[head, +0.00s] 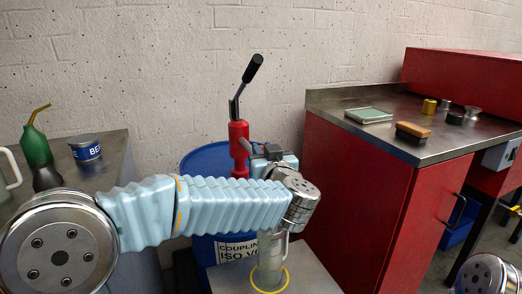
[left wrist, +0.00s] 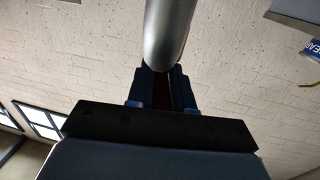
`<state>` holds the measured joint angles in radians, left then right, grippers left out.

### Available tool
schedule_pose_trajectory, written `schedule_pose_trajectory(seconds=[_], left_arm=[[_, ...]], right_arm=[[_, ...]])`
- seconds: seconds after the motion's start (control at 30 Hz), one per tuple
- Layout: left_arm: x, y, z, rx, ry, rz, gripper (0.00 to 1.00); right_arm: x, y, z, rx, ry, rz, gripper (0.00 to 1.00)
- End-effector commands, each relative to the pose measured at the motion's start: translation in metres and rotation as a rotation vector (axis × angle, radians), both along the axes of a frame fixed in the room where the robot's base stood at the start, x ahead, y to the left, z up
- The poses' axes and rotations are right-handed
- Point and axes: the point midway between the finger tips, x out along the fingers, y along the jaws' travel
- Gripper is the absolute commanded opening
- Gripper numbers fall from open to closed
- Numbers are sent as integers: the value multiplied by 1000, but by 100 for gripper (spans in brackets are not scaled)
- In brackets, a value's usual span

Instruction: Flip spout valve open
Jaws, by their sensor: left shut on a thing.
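A red hand pump (head: 239,148) with a black-gripped lever (head: 252,69) stands on a blue drum (head: 205,160). My left arm reaches across in front of the drum. My left gripper (head: 258,153) is at the pump's right side, at spout height. In the left wrist view my left gripper (left wrist: 160,88) is shut, with a smooth grey rounded part (left wrist: 168,32) right beyond its fingertips. The spout valve is mostly hidden by the fingers, and its position cannot be told. My right gripper is out of view.
A clear jug (head: 270,262) stands below my left wrist on a grey stand with a yellow ring. A red cabinet (head: 350,200) with a metal top stands close on the right. A left bench holds a green oil can (head: 36,147) and a blue tin (head: 86,148).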

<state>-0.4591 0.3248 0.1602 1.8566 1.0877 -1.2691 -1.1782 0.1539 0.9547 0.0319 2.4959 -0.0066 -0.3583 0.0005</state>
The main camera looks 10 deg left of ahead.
Motion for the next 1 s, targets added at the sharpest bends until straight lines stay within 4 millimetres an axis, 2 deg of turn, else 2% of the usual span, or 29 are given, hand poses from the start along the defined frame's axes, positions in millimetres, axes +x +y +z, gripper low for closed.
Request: schedule_pose_trajectory(seconds=[0.37,0.87,0.9,1.0], left_arm=[[2,-3,1,-1,-2,136,0],[2,-3,1,-1,-1,152,0],[2,-3,1,-1,-1,152,27],[2,-3,1,-1,-1,152,42]], right_arm=[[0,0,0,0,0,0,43],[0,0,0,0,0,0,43],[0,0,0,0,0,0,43],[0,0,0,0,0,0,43]])
